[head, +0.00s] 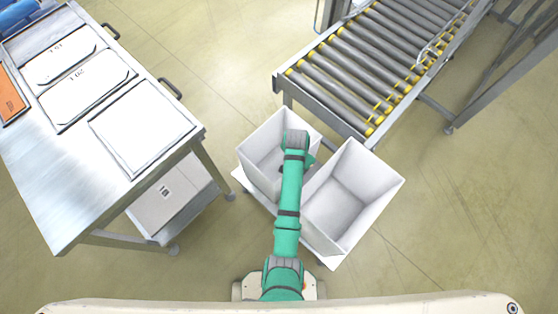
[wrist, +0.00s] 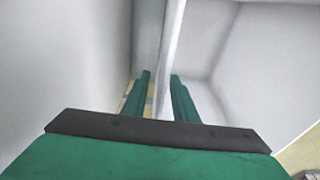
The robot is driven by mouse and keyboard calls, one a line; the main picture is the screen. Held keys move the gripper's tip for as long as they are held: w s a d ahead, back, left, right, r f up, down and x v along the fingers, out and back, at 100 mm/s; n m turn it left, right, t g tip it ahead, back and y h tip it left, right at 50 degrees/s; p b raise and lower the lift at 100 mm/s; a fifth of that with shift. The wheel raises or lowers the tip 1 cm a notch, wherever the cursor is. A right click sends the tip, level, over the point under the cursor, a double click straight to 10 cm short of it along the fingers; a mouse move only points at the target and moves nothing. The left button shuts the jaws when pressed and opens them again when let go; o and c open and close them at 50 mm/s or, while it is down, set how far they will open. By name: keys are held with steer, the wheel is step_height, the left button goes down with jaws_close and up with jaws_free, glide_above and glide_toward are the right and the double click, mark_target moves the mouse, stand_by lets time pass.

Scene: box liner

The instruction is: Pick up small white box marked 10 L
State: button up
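Two open-topped white boxes stand side by side in front of me, a left one (head: 256,146) and a right one (head: 376,196). I can read no mark on either. My gripper (wrist: 160,95) points down at the left box, and my arm hides part of it in the head view. In the wrist view its two fingers are apart, with a thin white wall edge (wrist: 172,45) running between them. I cannot tell whether they touch it. On the table, a flat white piece (head: 60,60) bears a mark like 10 and a larger one (head: 90,95) a mark like 20.
The metal table (head: 40,170) at left also holds a plain white flat piece (head: 142,125) and an orange item (head: 12,98). A marked box (head: 180,205) sits on its lower shelf. A roller conveyor (head: 350,75) stands behind the boxes. Floor at right is clear.

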jaws_close()
steer(key=shift+r, duration=0.1)
stand_by(1.2)
